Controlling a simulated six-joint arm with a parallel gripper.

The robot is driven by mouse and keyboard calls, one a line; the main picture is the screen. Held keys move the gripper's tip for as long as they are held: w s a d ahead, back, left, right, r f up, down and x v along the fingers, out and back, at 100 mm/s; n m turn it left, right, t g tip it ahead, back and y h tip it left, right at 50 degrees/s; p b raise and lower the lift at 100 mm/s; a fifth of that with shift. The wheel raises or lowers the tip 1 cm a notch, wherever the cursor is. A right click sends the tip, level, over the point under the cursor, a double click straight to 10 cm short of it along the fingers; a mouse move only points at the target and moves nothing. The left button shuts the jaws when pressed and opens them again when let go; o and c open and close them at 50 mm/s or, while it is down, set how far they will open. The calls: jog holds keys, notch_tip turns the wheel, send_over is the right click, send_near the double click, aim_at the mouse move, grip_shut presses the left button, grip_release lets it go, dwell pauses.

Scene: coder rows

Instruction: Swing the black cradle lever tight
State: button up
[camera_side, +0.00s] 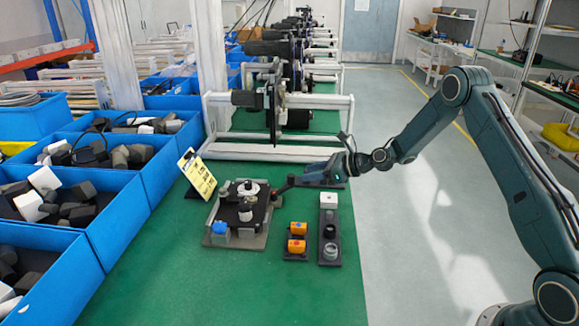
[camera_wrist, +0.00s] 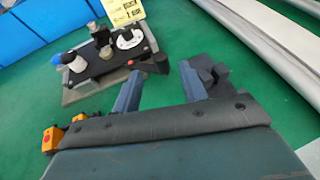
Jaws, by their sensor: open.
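The fixture sits on a grey base plate (camera_side: 222,238) on the green bench; it also shows in the wrist view (camera_wrist: 80,94). Its black cradle block (camera_wrist: 92,70) carries a white dial disc (camera_wrist: 130,38), a silver cylinder (camera_wrist: 75,64) and a blue part (camera_side: 219,228). In the side view my gripper (camera_side: 302,179) is right of the fixture; contact cannot be told.
A yellow card (camera_side: 199,176) stands behind the fixture. Blue bins (camera_side: 110,190) line the left. The green bench (camera_side: 220,295) is clear in front.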

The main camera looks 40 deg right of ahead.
aim_at(293, 175)
jog(key=shift+x, duration=3.75)
grip_shut()
